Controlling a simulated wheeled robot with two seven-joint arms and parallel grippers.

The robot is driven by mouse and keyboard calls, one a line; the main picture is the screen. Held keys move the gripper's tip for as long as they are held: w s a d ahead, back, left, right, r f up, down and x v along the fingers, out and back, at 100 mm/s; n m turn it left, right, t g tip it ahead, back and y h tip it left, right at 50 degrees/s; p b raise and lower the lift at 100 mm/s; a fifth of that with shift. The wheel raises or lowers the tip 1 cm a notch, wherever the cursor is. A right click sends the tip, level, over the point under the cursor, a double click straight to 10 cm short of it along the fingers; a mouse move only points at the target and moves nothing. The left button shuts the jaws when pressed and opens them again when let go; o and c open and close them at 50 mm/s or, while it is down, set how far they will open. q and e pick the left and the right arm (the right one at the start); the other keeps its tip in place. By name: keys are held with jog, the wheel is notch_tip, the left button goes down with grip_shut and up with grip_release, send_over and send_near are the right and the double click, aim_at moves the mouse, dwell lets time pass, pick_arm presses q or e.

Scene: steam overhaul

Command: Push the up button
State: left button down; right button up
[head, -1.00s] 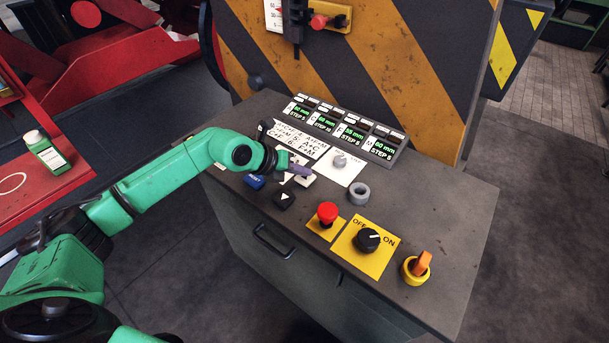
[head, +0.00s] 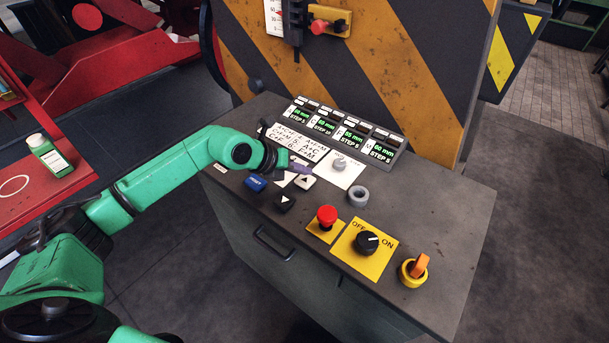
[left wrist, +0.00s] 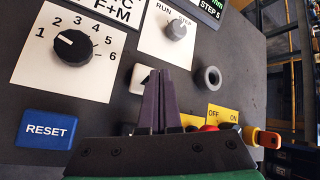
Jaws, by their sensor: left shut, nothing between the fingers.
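A white button (head: 304,181) with a dark triangle sits on the grey console top. A black button (head: 285,202) with a light triangle sits nearer the front edge. My left gripper (head: 300,169) is shut and empty, with its purple fingers just behind and over the edge of the white button. In the left wrist view the shut fingers (left wrist: 160,82) cover part of the white button (left wrist: 143,79). I cannot tell whether they touch it. My right gripper is not in view.
A blue RESET button (head: 255,182) lies left of the black one. A red mushroom button (head: 327,215), a black OFF/ON knob (head: 367,241) and an orange switch (head: 416,268) stand to the right. A grey ring (head: 358,195) and a row of displays (head: 346,131) are also on the console.

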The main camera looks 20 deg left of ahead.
aim_at(302, 182)
pick_arm(q)
notch_tip(302, 182, up, 6)
jog(key=p, duration=0.4)
dwell(0.4)
dwell(0.3)
